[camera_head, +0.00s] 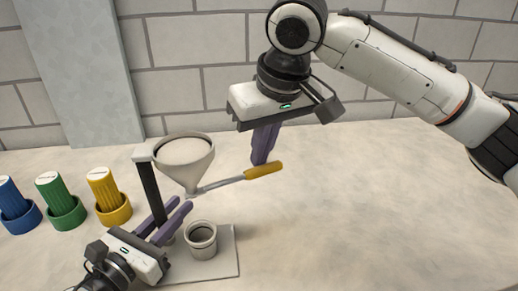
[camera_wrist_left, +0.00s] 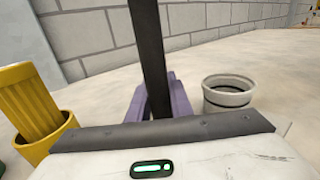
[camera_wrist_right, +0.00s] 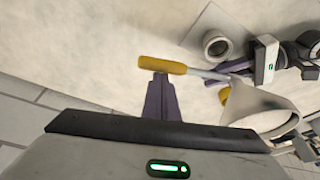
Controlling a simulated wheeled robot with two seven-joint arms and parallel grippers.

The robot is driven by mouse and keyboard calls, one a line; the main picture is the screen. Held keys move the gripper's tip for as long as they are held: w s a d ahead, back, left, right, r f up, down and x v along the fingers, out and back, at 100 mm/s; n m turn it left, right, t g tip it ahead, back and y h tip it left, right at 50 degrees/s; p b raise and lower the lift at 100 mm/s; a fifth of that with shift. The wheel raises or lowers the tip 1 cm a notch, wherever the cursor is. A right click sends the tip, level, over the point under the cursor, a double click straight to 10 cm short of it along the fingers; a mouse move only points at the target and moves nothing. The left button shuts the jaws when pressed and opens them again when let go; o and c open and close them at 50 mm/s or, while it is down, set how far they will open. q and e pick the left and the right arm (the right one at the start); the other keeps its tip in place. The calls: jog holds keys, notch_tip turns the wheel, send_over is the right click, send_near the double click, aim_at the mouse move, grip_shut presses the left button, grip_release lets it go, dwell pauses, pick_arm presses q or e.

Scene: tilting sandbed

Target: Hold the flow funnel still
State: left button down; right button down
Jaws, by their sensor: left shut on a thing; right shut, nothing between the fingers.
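The flow funnel (camera_head: 184,168), a pale cone filled nearly to its rim, is held up by a dark post (camera_head: 150,188). It also shows in the right wrist view (camera_wrist_right: 258,106). A thin metal lever with a yellow handle (camera_head: 264,170) sticks out from its spout to the right. My left gripper (camera_head: 178,203) is shut on the post, which stands between its purple fingers in the left wrist view (camera_wrist_left: 158,95). My right gripper (camera_head: 261,160) is shut and empty, its tips right at the yellow handle (camera_wrist_right: 162,65); I cannot tell whether they touch.
A grey cup (camera_head: 201,241) stands on a flat plate (camera_head: 228,262) below the funnel. Blue (camera_head: 14,208), green (camera_head: 58,202) and yellow (camera_head: 106,195) ribbed cylinders in round holders stand at the left. The pale surface to the right is clear. A brick wall (camera_head: 190,93) is behind.

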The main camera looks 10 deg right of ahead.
pick_arm(q)
jog(key=shift+w+a, duration=0.1)
jog(key=shift+a, duration=0.05)
pick_arm(e)
jog(key=shift+s+d+f, duration=0.1)
jog(key=shift+s+d, duration=0.1)
jog(key=shift+s, duration=0.45)
jog(key=shift+s+d, duration=0.15)
jog(key=shift+s, duration=0.5)
jog(key=s, duration=0.4)
jog(key=shift+s, duration=0.35)
jog(key=shift+w+a, duration=0.1)
jog(key=shift+a, duration=0.05)
jog(key=shift+w+a, duration=0.35)
jog(key=shift+w, duration=0.35)
